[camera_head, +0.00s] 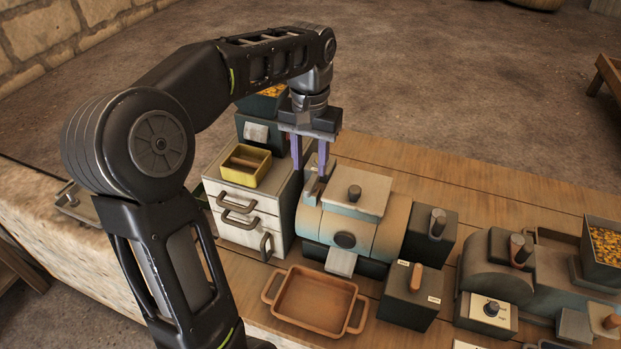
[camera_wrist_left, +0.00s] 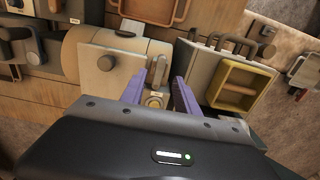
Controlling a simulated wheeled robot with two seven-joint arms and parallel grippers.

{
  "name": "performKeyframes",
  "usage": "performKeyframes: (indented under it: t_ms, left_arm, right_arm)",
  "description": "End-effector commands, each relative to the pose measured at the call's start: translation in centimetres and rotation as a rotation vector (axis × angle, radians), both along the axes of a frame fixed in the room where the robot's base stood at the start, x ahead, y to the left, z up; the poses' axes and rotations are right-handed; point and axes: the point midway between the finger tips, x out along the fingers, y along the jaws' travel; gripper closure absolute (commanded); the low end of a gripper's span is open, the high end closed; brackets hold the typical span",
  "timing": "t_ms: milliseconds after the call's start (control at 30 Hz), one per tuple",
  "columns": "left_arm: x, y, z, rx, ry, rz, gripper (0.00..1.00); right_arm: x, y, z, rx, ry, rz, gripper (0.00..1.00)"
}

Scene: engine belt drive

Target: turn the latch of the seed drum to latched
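The seed drum (camera_head: 375,232) is a rounded tan and pale blue body on the bench, with a flat lid (camera_head: 352,184) carrying a dark knob. In the left wrist view its lid (camera_wrist_left: 107,85) lies left of my fingers. A grey latch lever (camera_wrist_left: 158,70) on a round base stands beside the lid, between and just beyond my fingertips. My left gripper (camera_head: 309,168) points down over the drum's left end, its purple fingers apart. In the left wrist view the gripper (camera_wrist_left: 157,88) is open, with no visible contact with the lever. My right gripper is out of view.
A grey drawer cabinet (camera_head: 246,203) with a yellow tray (camera_head: 245,166) stands close left of the drum. A brown tray (camera_head: 313,305) lies in front. Dark lever boxes (camera_head: 410,297) and another machine (camera_head: 485,270) stand to the right. The bench behind the drum is clear.

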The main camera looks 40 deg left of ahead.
Motion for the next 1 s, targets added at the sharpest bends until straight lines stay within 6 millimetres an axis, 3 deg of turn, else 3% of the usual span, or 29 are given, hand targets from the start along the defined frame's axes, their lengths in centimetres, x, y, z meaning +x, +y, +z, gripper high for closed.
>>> performKeyframes:
  t_ms: [300, 667, 1000]
  left_arm:
    - [0.0, 0.0, -4.5, 0.0, 0.003, -0.001, 0.63]
    - [0.0, 0.0, -5.3, 0.0, 0.0, -0.001, 0.63]
    - [0.0, 0.0, -5.3, 0.0, -0.001, 0.0, 0.9]
  right_arm:
    - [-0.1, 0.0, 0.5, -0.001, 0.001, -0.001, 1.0]
    - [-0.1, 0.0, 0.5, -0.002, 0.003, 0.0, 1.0]
    - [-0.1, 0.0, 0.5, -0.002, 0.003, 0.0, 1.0]
